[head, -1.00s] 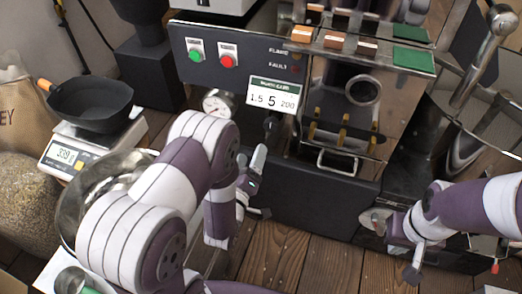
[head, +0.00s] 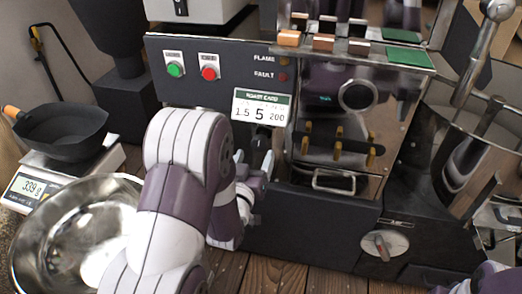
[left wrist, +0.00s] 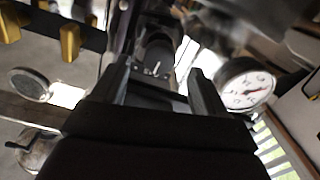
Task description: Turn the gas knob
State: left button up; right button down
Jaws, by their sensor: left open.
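My left gripper (head: 252,172) is open, in front of the dark lower front of the roaster, below the roast card. In the left wrist view its two fingers (left wrist: 160,88) stand apart with a dark rounded part (left wrist: 157,52) beyond the gap. I cannot tell if that part is the gas knob, or if the fingers touch it. A round plate with a pointer knob (head: 383,243) is in plain sight on the roaster's lower right. A white pressure gauge (left wrist: 246,88) shows beside the right-hand finger.
A green and a red button (head: 209,73) sit above the roast card (head: 262,106). A steel bowl (head: 25,247) and a scale (head: 28,190) with a black pan (head: 66,128) are at the left. Part of my right arm shows at the bottom right corner.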

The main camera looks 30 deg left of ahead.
aim_at(259, 147)
pick_arm(q)
jog(key=b+x, duration=0.1)
jog(key=x, duration=0.4)
jog(key=shift+w, duration=0.15)
jog(key=c, duration=1)
jog(key=shift+c, duration=0.2)
